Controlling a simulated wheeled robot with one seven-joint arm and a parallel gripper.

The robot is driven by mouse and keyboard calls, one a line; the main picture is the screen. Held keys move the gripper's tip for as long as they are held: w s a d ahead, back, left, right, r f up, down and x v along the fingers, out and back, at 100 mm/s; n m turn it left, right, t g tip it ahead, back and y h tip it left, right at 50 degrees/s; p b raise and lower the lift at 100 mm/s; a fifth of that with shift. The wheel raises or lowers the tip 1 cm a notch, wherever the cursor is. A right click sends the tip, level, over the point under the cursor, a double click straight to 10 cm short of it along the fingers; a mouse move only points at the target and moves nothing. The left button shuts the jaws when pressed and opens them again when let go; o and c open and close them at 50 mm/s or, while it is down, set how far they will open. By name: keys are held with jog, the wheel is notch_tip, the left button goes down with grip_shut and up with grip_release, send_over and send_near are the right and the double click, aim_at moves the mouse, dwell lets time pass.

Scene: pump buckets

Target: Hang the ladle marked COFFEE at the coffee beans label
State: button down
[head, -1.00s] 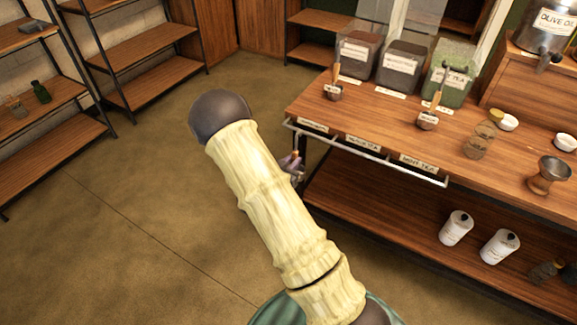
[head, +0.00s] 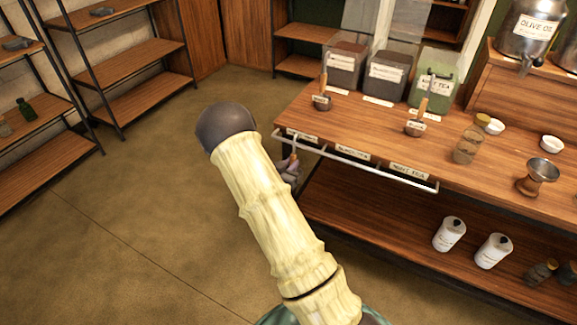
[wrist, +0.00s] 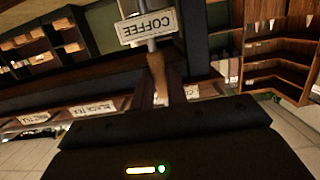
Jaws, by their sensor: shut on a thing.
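My gripper (head: 289,174) is small in the head view, partly behind my pale arm. It is shut on the wooden handle (wrist: 157,76) of a ladle whose white tag (wrist: 147,27) reads COFFEE, upside down in the wrist view. In the head view the ladle (head: 294,156) stands roughly upright just in front of the left part of the rail (head: 365,166). Whether it touches the rail I cannot tell. The leftmost label (head: 302,136) behind the rail is too small to read. The ladle's bowl is not clear.
The rail also has a BLACK TEA label (head: 352,153) and a MINT TEA label (head: 409,172). Two other ladles, one at left (head: 322,101) and one at right (head: 416,127), are on the wooden counter (head: 375,122). Bins stand behind them. The floor left of the counter is clear.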

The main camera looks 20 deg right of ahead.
jog(key=shift+f+b, duration=0.5)
jog(key=shift+f, duration=0.45)
jog(key=c, duration=1.3)
grip_release()
jog(key=p+v, duration=0.1)
jog(key=v, duration=1.6)
jog(key=shift+s+a+r, duration=0.1)
jog(key=shift+a+r, duration=0.05)
jog(key=shift+a, duration=0.05)
